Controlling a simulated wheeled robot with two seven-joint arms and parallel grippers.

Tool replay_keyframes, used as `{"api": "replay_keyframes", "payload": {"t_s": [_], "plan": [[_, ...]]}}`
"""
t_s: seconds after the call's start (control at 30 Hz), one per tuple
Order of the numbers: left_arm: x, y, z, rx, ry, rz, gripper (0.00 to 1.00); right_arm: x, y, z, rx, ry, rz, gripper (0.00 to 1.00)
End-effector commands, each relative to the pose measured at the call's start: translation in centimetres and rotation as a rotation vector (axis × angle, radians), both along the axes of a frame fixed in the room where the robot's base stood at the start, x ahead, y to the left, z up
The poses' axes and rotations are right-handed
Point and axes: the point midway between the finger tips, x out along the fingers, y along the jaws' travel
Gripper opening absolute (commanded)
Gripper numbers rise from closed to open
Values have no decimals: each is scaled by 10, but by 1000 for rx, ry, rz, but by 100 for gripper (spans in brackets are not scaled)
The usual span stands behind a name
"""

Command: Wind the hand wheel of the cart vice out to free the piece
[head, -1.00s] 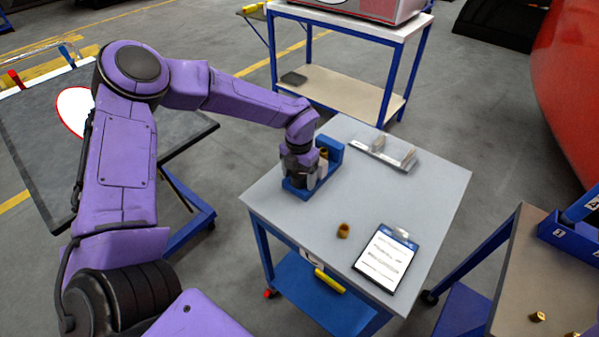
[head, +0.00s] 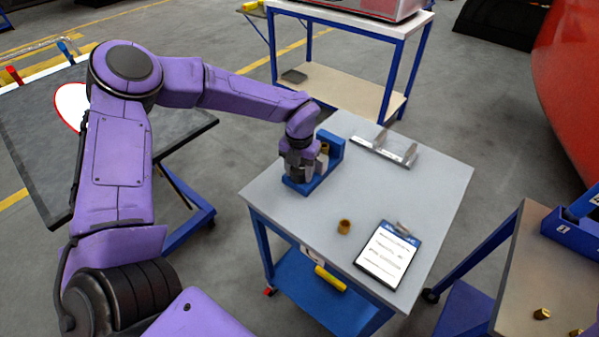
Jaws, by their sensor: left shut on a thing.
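The blue cart vice (head: 332,144) stands on the grey top of the cart (head: 280,210), near its far left edge. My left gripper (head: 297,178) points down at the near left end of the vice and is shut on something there. The hand wheel is hidden behind the gripper, so I cannot make out its shape or how far it is wound. A small brass-coloured piece (head: 324,149) shows in the vice, between the gripper and the blue upright block. My right gripper is not in view.
A brass bushing (head: 344,227) and a clipboard (head: 388,254) lie on the near part of the cart top. A metal rack (head: 385,151) sits at the far edge. The cart top's right side is clear. Another bench (head: 520,270) with a blue bin (head: 572,236) stands at right.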

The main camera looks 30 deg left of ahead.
Motion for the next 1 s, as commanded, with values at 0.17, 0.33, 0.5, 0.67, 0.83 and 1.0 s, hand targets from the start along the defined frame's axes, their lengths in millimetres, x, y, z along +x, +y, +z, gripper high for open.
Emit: {"api": "replay_keyframes", "payload": {"t_s": [0.17, 0.33, 0.5, 0.67, 0.83, 1.0], "plan": [[1, 0, -4, -1, -3, 156, 20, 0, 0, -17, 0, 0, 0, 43], [1, 0, -4, -1, -2, 306, 20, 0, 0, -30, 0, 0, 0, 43], [1, 0, -3, 0, -3, 441, 20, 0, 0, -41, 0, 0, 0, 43], [1, 0, -2, -1, -3, 541, 20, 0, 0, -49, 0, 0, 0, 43], [0, 0, -1, 0, -2, 616, 20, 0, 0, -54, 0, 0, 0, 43], [1, 0, 0, 0, -2, 659, 21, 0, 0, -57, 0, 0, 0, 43]]}}
